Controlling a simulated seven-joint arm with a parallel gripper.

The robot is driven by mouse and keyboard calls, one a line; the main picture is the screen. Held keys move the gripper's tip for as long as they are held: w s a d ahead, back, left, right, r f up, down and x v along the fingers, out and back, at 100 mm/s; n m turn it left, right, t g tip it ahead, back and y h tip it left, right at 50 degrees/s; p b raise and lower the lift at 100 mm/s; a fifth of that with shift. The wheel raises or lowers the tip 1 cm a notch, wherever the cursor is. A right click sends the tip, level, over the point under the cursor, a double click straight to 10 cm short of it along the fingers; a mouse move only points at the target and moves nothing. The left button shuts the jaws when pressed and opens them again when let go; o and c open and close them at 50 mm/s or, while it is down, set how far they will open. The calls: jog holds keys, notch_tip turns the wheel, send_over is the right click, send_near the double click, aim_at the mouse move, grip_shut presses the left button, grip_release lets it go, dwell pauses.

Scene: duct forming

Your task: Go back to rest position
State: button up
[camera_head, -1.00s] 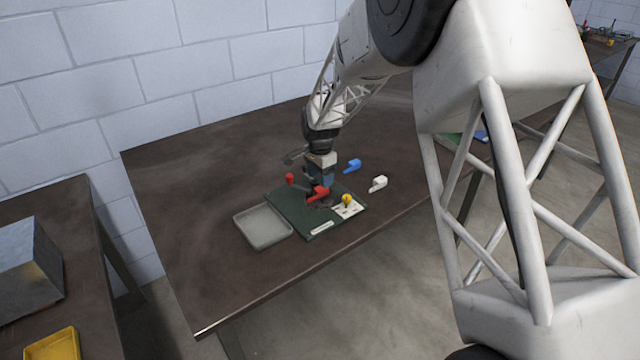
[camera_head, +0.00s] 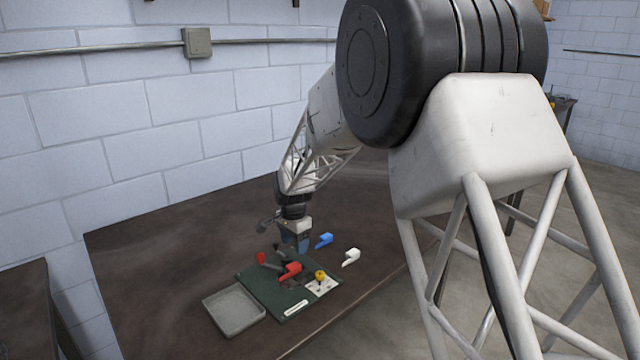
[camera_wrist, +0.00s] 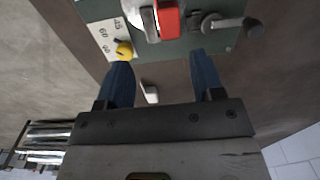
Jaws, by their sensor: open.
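My gripper (camera_head: 303,248) hangs point-down just above the back edge of a dark green board (camera_head: 262,290). In the wrist view its two blue fingers (camera_wrist: 163,68) are spread apart with nothing held between them. The board carries a red handle (camera_head: 290,270), a red-tipped lever (camera_head: 261,258) and a yellow knob (camera_head: 320,275) on a white marked plate (camera_head: 322,287). The wrist view shows the red handle (camera_wrist: 168,20), the yellow knob (camera_wrist: 124,50) and a dark lever (camera_wrist: 225,22) beyond the fingertips.
A grey tray (camera_head: 236,325) lies left of the board on the brown table (camera_head: 150,265). A blue piece (camera_head: 324,240) and a white piece (camera_head: 351,256) lie right of it. A block wall (camera_head: 130,120) stands behind. The table's left part is clear.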

jog(key=s+d+r+n+t, duration=0.1)
jog(key=s+d+r+n, duration=0.1)
jog(key=s+d+r, duration=0.7)
jog(key=s+d+r+n, duration=0.2)
jog(key=s+d+r, duration=0.5)
jog(key=s+d, duration=0.4)
jog(key=s+d+n, duration=0.2)
jog(key=s+d, duration=0.3)
jog(key=s, duration=0.8)
jog(key=s+d+n+t, duration=0.1)
jog(key=s+d, duration=0.3)
jog(key=s, duration=1)
jog(key=shift+s+d+n+t, duration=0.2)
jog(key=shift+d+n+t, duration=0.15)
jog(key=shift+n, duration=0.45)
